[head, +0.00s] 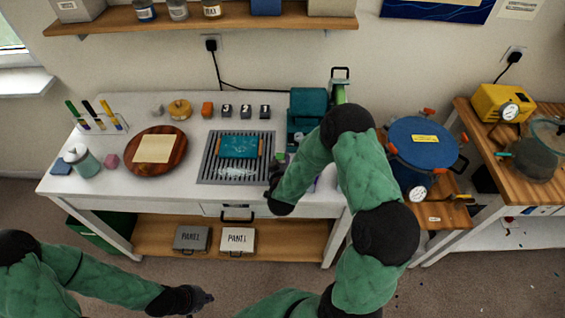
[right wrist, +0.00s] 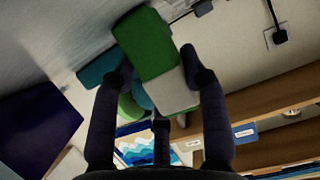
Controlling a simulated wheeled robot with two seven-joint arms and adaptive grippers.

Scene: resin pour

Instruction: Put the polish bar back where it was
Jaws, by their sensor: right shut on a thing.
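The polish bar (right wrist: 145,45), a block with a green part and a pale grey-white part, is between the two dark fingers of my right gripper (right wrist: 160,78) in the right wrist view. The pale part is between the fingers and the green part sticks out beyond them. In the head view my right gripper (head: 275,172) is over the white bench, just right of the slotted grate (head: 205,170); only a small green bit of the bar (head: 280,157) shows there. My left gripper (head: 195,297) is low in front of the bench, away from everything; its jaws are too small to read.
A teal machine (head: 308,103) stands at the bench's back right, partly behind my right arm. A wooden round board (head: 180,163), a jar (head: 88,165) and a pen rack (head: 98,130) are on the left. A blue pressure pot (head: 422,140) stands right of the bench.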

